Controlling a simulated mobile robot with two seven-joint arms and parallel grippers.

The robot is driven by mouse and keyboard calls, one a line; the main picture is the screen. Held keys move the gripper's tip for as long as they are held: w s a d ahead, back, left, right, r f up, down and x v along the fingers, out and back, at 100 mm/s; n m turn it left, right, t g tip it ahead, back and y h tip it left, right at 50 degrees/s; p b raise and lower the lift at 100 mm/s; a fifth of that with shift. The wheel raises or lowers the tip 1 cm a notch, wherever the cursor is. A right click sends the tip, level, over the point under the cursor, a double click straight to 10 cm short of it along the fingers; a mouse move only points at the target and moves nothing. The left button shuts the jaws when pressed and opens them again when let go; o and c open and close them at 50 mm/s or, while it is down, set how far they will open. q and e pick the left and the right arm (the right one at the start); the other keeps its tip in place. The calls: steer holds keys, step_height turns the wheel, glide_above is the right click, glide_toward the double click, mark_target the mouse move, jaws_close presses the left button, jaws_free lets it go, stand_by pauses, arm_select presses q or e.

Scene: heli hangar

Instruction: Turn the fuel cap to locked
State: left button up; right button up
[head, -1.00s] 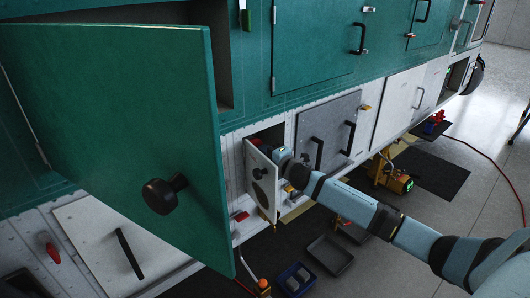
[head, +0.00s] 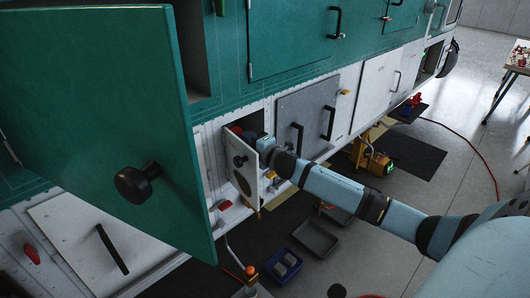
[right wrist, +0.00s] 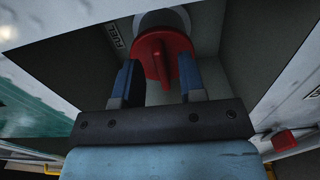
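The red fuel cap (right wrist: 162,58), with a raised grip bar across it, sits on a round grey neck inside the fuel compartment in the right wrist view. A FUEL label (right wrist: 113,36) is beside it. My right gripper (right wrist: 158,72) is open, with one blue finger on each side of the cap's grip bar and visible gaps between. In the head view my right gripper (head: 262,145) reaches into the small compartment behind its open white door (head: 242,172), and its fingertips are hidden there. My left gripper is not in view.
A large open green door (head: 100,110) with a black knob fills the left of the head view. A grey panel (head: 308,110) with black handles lies right of the compartment. Trays (head: 317,238) and a yellow unit (head: 375,162) stand on the floor below.

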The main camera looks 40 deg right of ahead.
steer(key=s+d+b, duration=0.1)
steer(key=s, duration=1.1)
steer(key=shift+s, duration=0.1)
steer(key=s+a+f+m+g+p, duration=0.45)
steer(key=s+a+f+m, duration=0.35)
steer(key=s+a+f, duration=0.5)
steer(key=s+a+f+m+g+y+p, duration=0.1)
steer(key=s+a+f+m, duration=0.2)
steer(key=a, duration=0.4)
steer(key=s+a+f+m+g+y+p, duration=0.1)
steer(key=s+a+f+m+p, duration=0.1)
steer(key=s+a, duration=0.4)
steer(key=s+f+m, duration=0.1)
steer(key=s+m, duration=0.1)
steer(key=shift+a+f+m+p, duration=0.3)
steer(key=shift+a+m, duration=0.1)
steer(key=shift+g, duration=0.25)
